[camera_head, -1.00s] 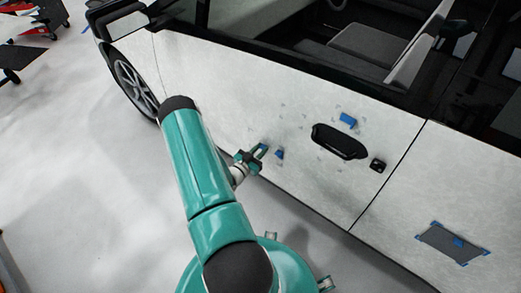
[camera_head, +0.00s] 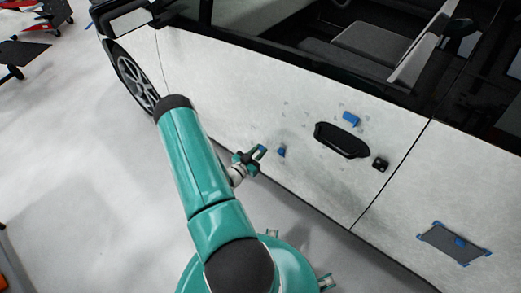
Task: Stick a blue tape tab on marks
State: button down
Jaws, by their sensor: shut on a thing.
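My gripper (camera_head: 259,153) is in front of the white car door, low and left of the door handle. It is shut on a blue tape tab (camera_head: 263,148), of which only a small patch shows at the fingertips. One blue tab (camera_head: 282,151) is on the door just right of my gripper. Another blue tab (camera_head: 351,118) is on the door above the handle. Small faint grey marks (camera_head: 307,125) are scattered around the handle; they are too small to tell apart. I cannot tell whether my fingertips touch the door.
The black door handle (camera_head: 341,140) and a small black fitting (camera_head: 380,164) stand out from the white door (camera_head: 240,90). A dark grey panel (camera_head: 440,237) with blue corners and a blue piece lies on the rear door.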

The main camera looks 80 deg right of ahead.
jog(key=v, duration=0.5)
jog(key=shift+w+a, duration=0.1)
jog(key=shift+a, duration=0.1)
dwell(0.6)
jog(key=shift+r, duration=0.1)
